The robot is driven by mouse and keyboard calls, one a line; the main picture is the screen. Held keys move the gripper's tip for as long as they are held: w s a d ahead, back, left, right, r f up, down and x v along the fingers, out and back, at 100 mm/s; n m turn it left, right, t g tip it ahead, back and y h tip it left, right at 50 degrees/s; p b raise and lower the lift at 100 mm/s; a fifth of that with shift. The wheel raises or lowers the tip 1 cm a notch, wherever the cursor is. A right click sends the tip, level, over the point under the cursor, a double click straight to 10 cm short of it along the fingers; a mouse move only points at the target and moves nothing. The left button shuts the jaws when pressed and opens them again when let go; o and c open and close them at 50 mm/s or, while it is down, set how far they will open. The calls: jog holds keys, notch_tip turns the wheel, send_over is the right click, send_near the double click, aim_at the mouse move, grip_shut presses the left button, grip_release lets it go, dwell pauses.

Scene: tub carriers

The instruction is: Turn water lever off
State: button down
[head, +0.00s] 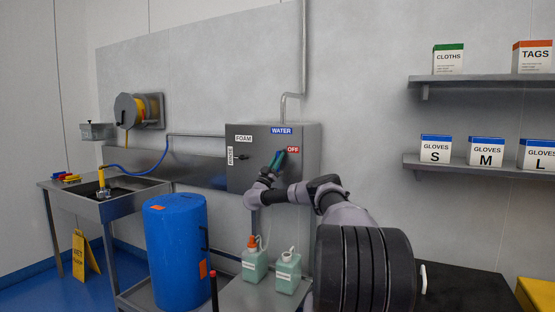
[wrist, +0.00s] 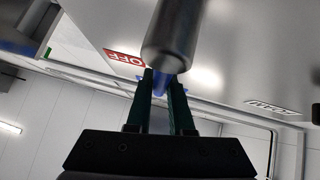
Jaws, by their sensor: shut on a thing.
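The grey control box (head: 307,140) is on the wall, with a blue WATER label (head: 281,131) and a red OFF label (head: 293,150). My gripper (head: 280,154) is at the box front, just left of the OFF label, and hides most of the water lever in the head view. In the wrist view my gripper (wrist: 166,78) is shut on the lever, whose blue part (wrist: 160,90) shows between the fingers. A grey rounded cylinder (wrist: 169,35) stands just beyond the fingertips. The OFF label (wrist: 125,58) appears upside down beside it.
FOAM (head: 243,139) and RINSE labels mark the box's left side, with a small dark handle (head: 242,157). A blue drum (head: 176,250) and two bottles (head: 254,264) stand below. A sink (head: 105,200) is at left. Shelves (head: 480,165) with boxes are at right.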

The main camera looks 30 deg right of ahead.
jog(key=shift+f, duration=0.15)
jog(key=c, duration=1.1)
grip_release()
jog(key=v, duration=1)
jog(key=shift+s+a+f, duration=0.2)
jog(key=shift+f, duration=0.05)
